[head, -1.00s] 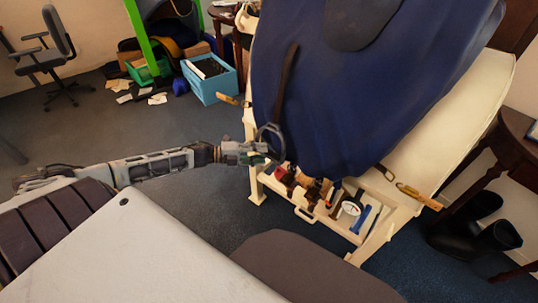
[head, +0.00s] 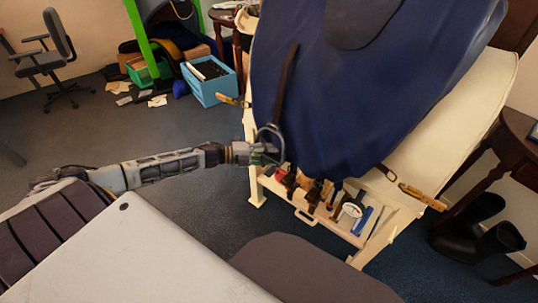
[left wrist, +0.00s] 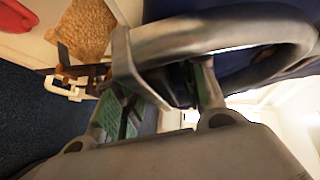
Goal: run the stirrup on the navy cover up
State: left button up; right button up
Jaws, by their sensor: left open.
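The navy cover (head: 350,115) hangs over a cream stand. A dark strap (head: 286,80) runs down its left part, with a metal stirrup (head: 270,127) hanging low at its end. My left gripper (head: 268,151) is at the stirrup, its fingers overlapping the ring. In the left wrist view the stirrup (left wrist: 220,32) crosses close in front of the open fingers (left wrist: 155,100) with their green pads. I cannot tell whether the metal lies fully between the pads. My right gripper is not in view.
The stand's lower tray (head: 306,217) holds brushes, a white round tin and a blue tool. Buckled straps (head: 420,197) stick out at the right. Black boots (head: 480,235) stand by a dark table.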

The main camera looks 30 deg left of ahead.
pick_arm(q)
jog(key=shift+c, duration=0.2)
grip_shut()
jog(key=shift+r, duration=0.25)
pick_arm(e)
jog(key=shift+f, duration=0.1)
